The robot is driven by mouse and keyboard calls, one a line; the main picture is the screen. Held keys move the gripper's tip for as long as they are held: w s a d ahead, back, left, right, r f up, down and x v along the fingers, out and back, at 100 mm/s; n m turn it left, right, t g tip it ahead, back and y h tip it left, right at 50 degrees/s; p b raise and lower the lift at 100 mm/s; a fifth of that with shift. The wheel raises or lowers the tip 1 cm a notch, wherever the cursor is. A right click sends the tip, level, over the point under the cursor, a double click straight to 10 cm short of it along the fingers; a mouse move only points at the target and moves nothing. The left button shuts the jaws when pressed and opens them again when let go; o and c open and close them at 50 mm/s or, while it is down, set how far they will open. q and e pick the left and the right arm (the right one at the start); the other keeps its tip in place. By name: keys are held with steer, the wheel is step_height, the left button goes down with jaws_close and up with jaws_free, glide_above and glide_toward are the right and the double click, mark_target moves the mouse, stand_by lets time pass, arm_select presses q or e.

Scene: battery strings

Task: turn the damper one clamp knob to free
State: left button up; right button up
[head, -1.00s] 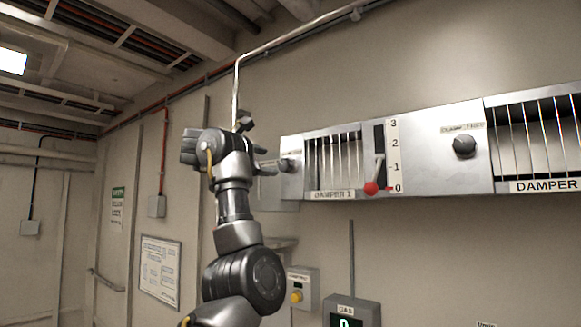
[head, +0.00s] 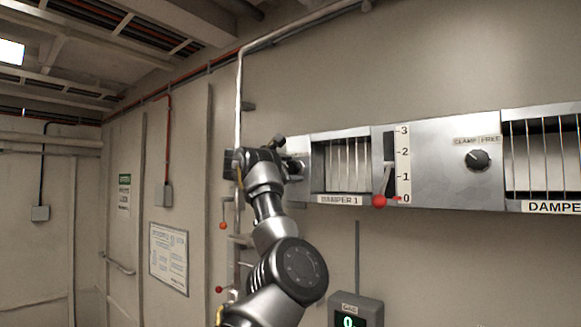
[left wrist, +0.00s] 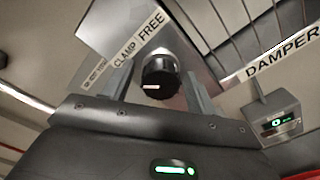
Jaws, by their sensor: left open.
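The damper one clamp knob (left wrist: 160,76) is black and round with a white mark on the lower left of its face, in the left wrist view. Its label (left wrist: 138,38) reads CLAMP at the lower left and FREE at the upper right. My left gripper (left wrist: 160,88) is open, with one finger on each side of the knob; whether they touch it I cannot tell. My right gripper is not in view.
A red-knobbed lever (head: 380,201) stands at 0 on the scale right of the damper 1 grille. Another clamp knob (head: 478,160) sits further right. A gas display (head: 355,309) is on the wall below. Red-handled fittings (head: 222,226) are left of my arm.

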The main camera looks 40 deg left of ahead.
arm_select(q)
steer(key=shift+d, duration=0.1)
steer(key=c, duration=1)
steer(key=shift+o, duration=0.2)
steer(key=shift+f+m+b, duration=0.2)
steer(key=shift+m+b, duration=0.7)
steer(key=shift+b, duration=0.1)
steer(key=m+b, duration=0.2)
steer(key=m, duration=0.1)
steer(key=shift+m, duration=0.3)
steer(key=m+b, duration=0.2)
steer(key=shift+m, duration=0.4)
steer(key=m+b, duration=0.1)
steer(key=m, duration=0.2)
steer(key=shift+m, duration=0.3)
steer(key=m+b, duration=0.1)
steer(key=m, duration=0.3)
steer(key=shift+w+r+m, duration=0.1)
steer(key=shift+m, duration=0.2)
steer(key=shift+m+b, duration=0.4)
steer(key=shift+m, duration=0.4)
